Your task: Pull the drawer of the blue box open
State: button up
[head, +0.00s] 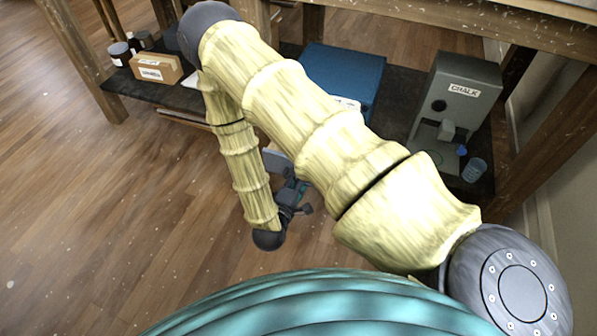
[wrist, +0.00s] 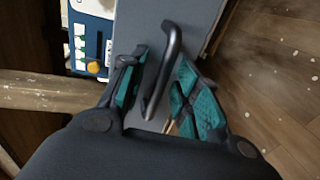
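The blue box (head: 343,70) stands on the low dark shelf, partly hidden behind my arm in the head view. In the wrist view its blue face (wrist: 107,48) shows at the upper left, with a yellow knob and several pale buttons. Beside it is the grey drawer front (wrist: 135,35) with a dark bar handle (wrist: 172,45). A grey panel, seemingly this front, shows in the head view (head: 277,159), apart from the box top. My gripper (wrist: 163,65) is open, its teal-padded fingers on either side of the handle, with gaps visible. How far the drawer stands out is hidden.
A grey machine labelled CHALK (head: 458,90) and a blue cup (head: 474,169) stand right of the box. A cardboard carton (head: 157,68) and dark jars (head: 120,53) are at the shelf's left. Wooden legs frame the shelf; the floor (head: 120,200) in front is clear.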

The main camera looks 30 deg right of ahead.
jog(key=shift+a, duration=0.1)
jog(key=v, duration=1.2)
jog(key=s+f+m+g+y, duration=0.4)
jog(key=s+f+m+y, duration=0.15)
jog(key=f+y, duration=0.5)
jog(key=s+a+f+m+g+y, duration=0.1)
jog(key=s+g, duration=0.2)
jog(key=s, duration=0.3)
jog(key=s+f+m+g+y, duration=0.1)
jog(key=s+f+g, duration=0.1)
jog(key=s, duration=0.4)
notch_tip(320, 180, up, 35)
jog(key=p, duration=3.5)
jog(key=shift+s, duration=0.3)
